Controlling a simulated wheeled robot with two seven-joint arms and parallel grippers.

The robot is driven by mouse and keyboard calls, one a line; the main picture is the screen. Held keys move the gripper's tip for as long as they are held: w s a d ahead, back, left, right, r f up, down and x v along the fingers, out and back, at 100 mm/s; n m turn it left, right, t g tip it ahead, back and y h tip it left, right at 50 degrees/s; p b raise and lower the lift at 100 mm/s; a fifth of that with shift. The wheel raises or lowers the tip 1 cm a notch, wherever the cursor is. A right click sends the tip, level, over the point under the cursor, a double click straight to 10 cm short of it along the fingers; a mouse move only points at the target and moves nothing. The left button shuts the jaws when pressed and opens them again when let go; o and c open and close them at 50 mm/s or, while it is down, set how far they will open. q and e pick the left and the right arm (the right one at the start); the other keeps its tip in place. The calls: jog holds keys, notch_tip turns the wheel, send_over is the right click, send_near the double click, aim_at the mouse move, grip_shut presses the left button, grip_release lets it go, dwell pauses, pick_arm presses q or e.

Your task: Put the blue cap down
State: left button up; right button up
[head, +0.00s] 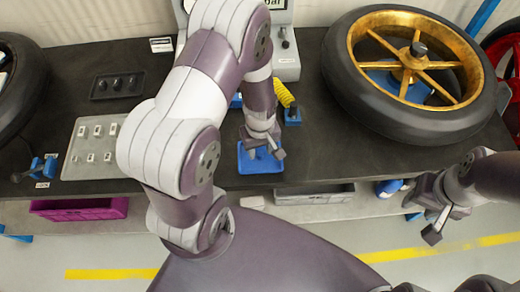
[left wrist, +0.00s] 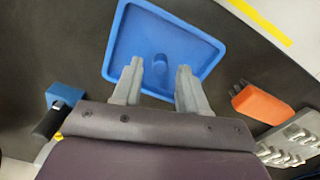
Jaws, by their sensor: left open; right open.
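The small round blue cap (left wrist: 159,62) rests on the floor of the shallow blue tray (left wrist: 189,22), near its middle, in the left wrist view. The tray also shows in the head view (head: 259,167), at the bench's front edge; I cannot make out the cap there. My left gripper (head: 264,144) is over the tray. In the left wrist view its fingers (left wrist: 161,66) are open and apart, one on each side of the cap, with no visible contact. My right gripper (head: 436,217) is open and empty, off the bench's front edge at the right.
A wheel with a gold rim (head: 420,124) lies on the right of the bench. A grey panel (head: 83,163) and a dark tray (head: 117,85) are at the left. An orange block (left wrist: 262,104) and a blue block with a black cylinder (left wrist: 65,95) flank the blue tray.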

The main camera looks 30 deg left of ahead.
aim_at(261, 155)
pick_arm(q)
jog(key=s+d+r+m, duration=0.1)
jog(key=r+m, duration=0.3)
jog(key=r, duration=0.4)
jog(key=s+d+r+m+t, duration=0.1)
jog(key=s+r+m, duration=0.2)
jog(key=r+m, duration=0.2)
notch_tip(261, 155, up, 3)
jog(key=shift+s+d+r, duration=0.1)
jog(key=shift+s+d, duration=0.05)
jog(key=shift+d, duration=0.1)
dwell(0.6)
